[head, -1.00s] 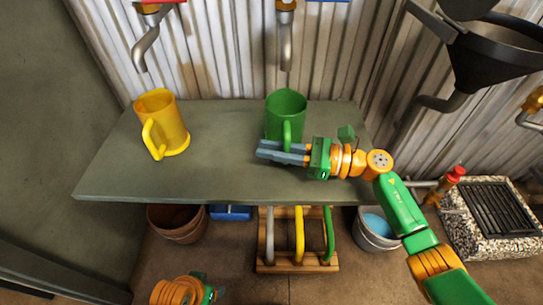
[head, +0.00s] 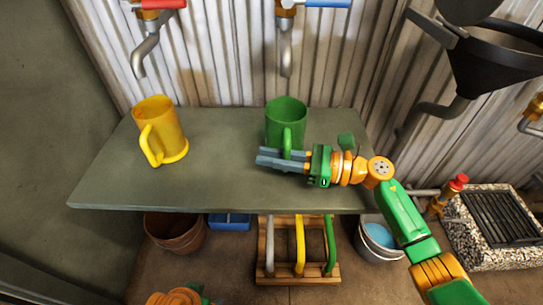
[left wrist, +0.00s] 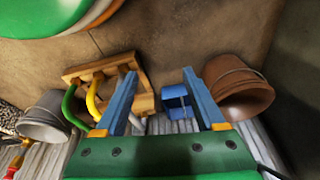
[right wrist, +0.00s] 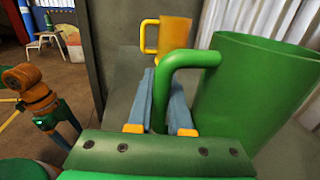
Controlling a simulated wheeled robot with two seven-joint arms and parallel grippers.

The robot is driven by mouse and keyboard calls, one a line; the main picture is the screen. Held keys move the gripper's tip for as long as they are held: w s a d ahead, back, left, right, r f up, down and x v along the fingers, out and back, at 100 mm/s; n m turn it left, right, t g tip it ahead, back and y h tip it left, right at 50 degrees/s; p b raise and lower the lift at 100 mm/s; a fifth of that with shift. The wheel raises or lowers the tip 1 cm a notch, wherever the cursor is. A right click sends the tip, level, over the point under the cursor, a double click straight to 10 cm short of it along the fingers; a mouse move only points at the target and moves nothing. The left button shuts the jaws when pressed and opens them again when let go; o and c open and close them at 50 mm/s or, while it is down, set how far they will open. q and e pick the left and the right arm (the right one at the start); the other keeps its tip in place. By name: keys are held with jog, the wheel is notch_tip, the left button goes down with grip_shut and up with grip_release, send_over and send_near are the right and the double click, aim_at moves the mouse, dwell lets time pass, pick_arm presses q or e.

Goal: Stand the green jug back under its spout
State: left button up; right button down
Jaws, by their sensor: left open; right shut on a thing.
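The green jug (head: 286,118) stands upright on the grey shelf (head: 230,190), beneath the spout with the blue handle (head: 286,55). Its handle points toward me. My right gripper (head: 268,160) is shut on the green jug's handle; the right wrist view shows the handle (right wrist: 165,85) between the fingers (right wrist: 158,105). The jug's base is partly hidden behind the gripper in the head view. My left gripper is open and empty below the shelf, its fingers (left wrist: 160,100) spread in the left wrist view; only its arm's wrist shows at the bottom of the head view.
A yellow jug (head: 160,130) stands on the shelf at left, near the red-handled spout (head: 145,55). A black funnel (head: 495,65) hangs at right.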

pick_arm(q)
jog(key=shift+f, duration=0.1)
pick_arm(e)
jog(key=c, duration=0.8)
grip_release()
jog(key=shift+f, duration=0.1)
jog(key=shift+o, duration=0.2)
jog(key=v, duration=0.7)
jog(key=shift+d, duration=0.1)
pick_arm(q)
jog(key=v, duration=0.4)
jog(key=shift+w+d, duration=0.15)
jog(key=shift+w, duration=0.15)
